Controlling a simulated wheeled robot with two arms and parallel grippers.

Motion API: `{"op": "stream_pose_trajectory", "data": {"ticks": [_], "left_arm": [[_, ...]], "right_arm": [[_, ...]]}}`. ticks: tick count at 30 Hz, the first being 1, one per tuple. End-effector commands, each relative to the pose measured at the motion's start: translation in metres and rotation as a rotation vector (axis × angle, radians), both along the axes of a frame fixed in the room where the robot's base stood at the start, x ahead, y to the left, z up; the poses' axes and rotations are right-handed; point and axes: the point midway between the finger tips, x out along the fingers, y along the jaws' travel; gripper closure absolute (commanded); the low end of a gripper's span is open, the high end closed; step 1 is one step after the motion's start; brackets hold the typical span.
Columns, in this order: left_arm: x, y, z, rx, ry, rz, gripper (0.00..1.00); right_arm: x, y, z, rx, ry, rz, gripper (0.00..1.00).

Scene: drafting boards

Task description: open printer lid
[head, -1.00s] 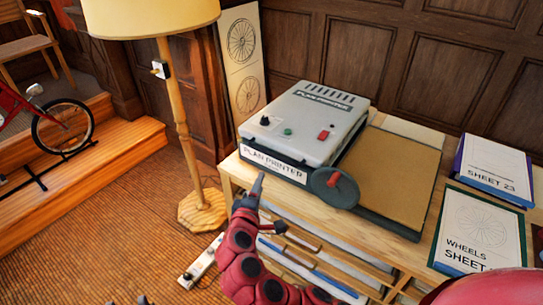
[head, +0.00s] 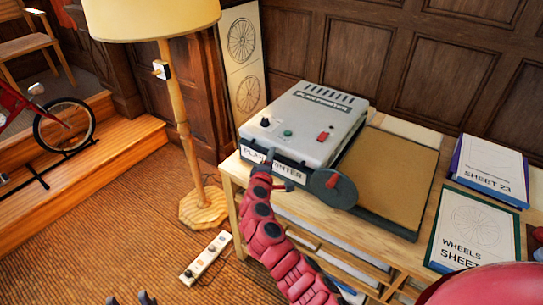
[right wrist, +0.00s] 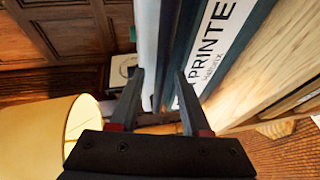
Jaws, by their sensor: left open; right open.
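The plan printer (head: 305,125) sits on the wooden table, a grey box with its lid (head: 345,117) down, a front label, a red switch and a green button. A round dark disc with a red handle (head: 333,181) is on its near right side. My right gripper (head: 276,167) is open at the printer's front edge and partly covers the label. In the right wrist view its fingers (right wrist: 160,88) are apart, with the pale lid edge and dark seam between or just beyond them; contact cannot be told. My left gripper (head: 132,299) is open at the bottom edge, far from the printer.
A tan board (head: 400,178) lies right of the printer. A blue-edged Sheet 23 folder (head: 490,165) and a Wheels folder (head: 477,232) lie further right. A floor lamp (head: 183,130) stands left of the table, and a power strip (head: 206,258) lies on the floor.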

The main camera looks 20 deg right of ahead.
Motion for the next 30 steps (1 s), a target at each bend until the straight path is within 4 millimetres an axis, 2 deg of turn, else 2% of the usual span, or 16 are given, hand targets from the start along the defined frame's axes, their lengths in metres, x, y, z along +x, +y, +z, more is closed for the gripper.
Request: {"op": "stream_pose_trajectory", "data": {"ticks": [6, 15, 17, 23, 30], "left_arm": [[0.0001, 0.0, 0.0011, 0.0, 0.0, 0.0, 0.5], [0.0, -0.0001, 0.0011, 0.0, 0.0, 0.0, 0.5], [0.0, 0.0, 0.0011, 0.0, 0.0, 0.0, 0.5], [0.0, 0.0, 0.0011, 0.0, 0.0, 0.0, 0.5], [0.0, 0.0, 0.0011, 0.0, 0.0, 0.0, 0.5]], "right_arm": [[0.0101, -0.0055, -0.0016, 0.0, 0.001, 0.0, 0.53], [0.0111, -0.0059, -0.0024, 0.001, 0.001, 0.001, 0.53], [0.0111, -0.0058, -0.0025, 0.001, 0.001, 0.001, 0.62], [0.011, -0.006, -0.0025, 0.001, 0.001, 0.001, 0.98], [0.011, -0.006, -0.0024, 0.001, 0.001, 0.001, 1.0]]}}
